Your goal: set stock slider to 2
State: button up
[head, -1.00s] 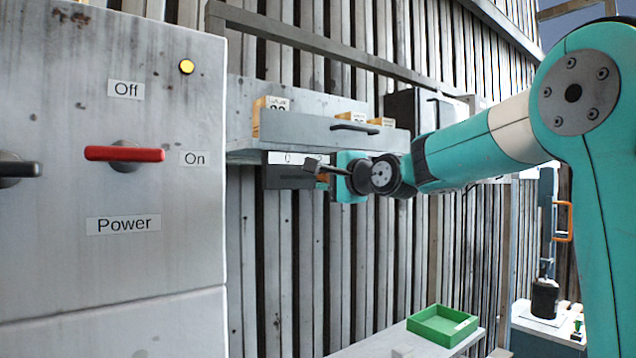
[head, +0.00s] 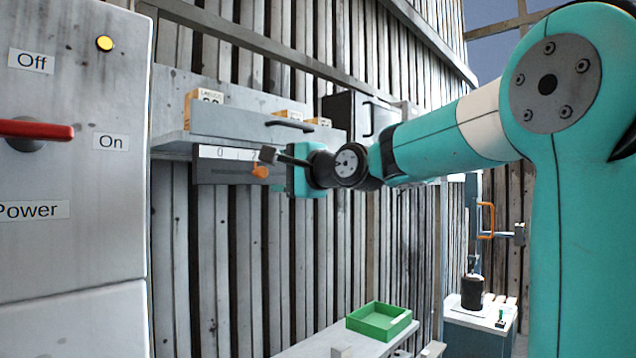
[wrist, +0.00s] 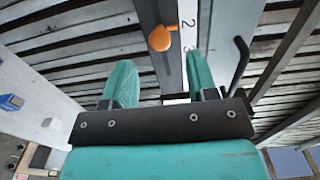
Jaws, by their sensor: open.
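The stock slider's orange knob (head: 260,171) sits on a dark rail box (head: 232,172) under the wall shelf, right of the 0 on its white number strip (head: 208,152). In the wrist view the knob (wrist: 160,38) is beside the strip, its pointed side near the printed 2; parallax makes the exact setting hard to judge. My gripper (wrist: 160,62) is open, with its two teal fingers apart and nothing between them. The knob appears just ahead of the fingertips, apart from them. In the head view my gripper (head: 284,180) is right of the knob.
A grey drawer (head: 235,125) with a dark handle (head: 290,124) is just above the slider. A power panel (head: 80,240) with a red lever (head: 35,130) stands at left. A green tray (head: 365,322) lies on a low bench. The wall below the slider is clear.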

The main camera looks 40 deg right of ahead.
jog(key=s+d+b, duration=0.1)
jog(key=s+b, duration=0.9)
jog(key=s, duration=0.1)
jog(key=shift+d, duration=0.15)
